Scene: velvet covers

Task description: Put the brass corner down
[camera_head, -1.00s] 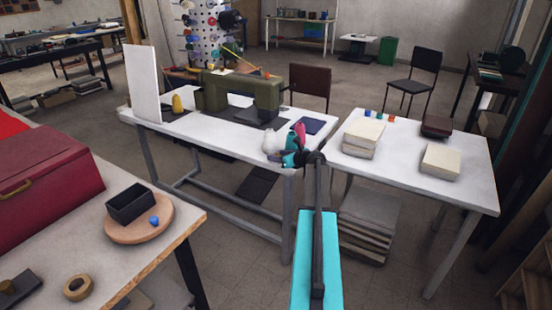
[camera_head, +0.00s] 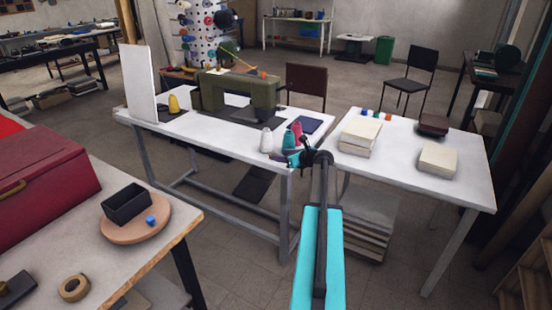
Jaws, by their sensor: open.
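I cannot make out a brass corner anywhere in view. My gripper (camera_head: 297,157) is at the end of my teal arm, near the front right corner of the white sewing table (camera_head: 215,147). It is small and dark here, and its jaws look empty, though its fingertips are hard to make out. It shows just in front of a teal thread cone (camera_head: 289,141) and a red thread cone (camera_head: 297,129). A white thread cone (camera_head: 266,140) stands to its left. I cannot tell whether the gripper touches any cone or the table.
A green sewing machine (camera_head: 240,92) stands on the sewing table. At left, a workbench (camera_head: 120,265) carries a red case (camera_head: 40,190) and a black tray (camera_head: 126,204).

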